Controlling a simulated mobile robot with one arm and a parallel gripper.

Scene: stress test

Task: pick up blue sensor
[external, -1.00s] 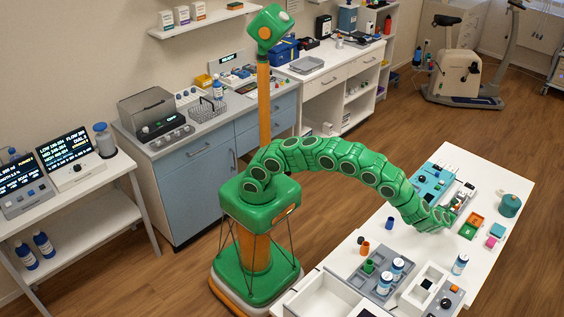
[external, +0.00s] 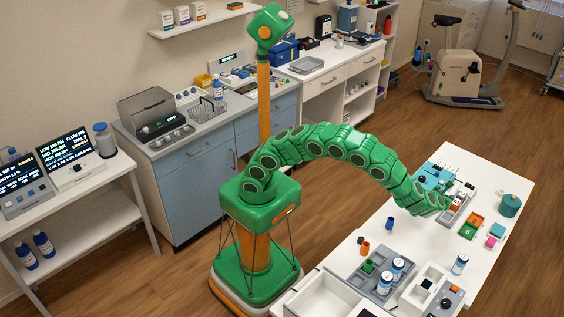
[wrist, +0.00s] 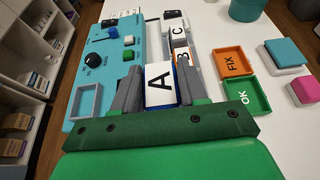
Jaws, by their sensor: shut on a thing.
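The blue sensor (wrist: 160,86) has a white top marked A and blue sides, seen in the wrist view. It sits between the two grey fingers of my gripper (wrist: 161,80), which is shut on it. Its underside is hidden, so I cannot tell whether it is clear of the grey rack (wrist: 196,66). An orange sensor marked B (wrist: 182,57) and a dark one marked C (wrist: 177,30) stand in line beyond it. In the external view my gripper (external: 443,203) is over the white table, beside the teal panel (external: 428,178).
Right of the rack lie an orange FIX tray (wrist: 233,62) and a green OK tray (wrist: 246,96). A teal panel with a knob and sliders (wrist: 95,68) is close on the left. A teal round container (external: 510,206) stands near the table's far right edge.

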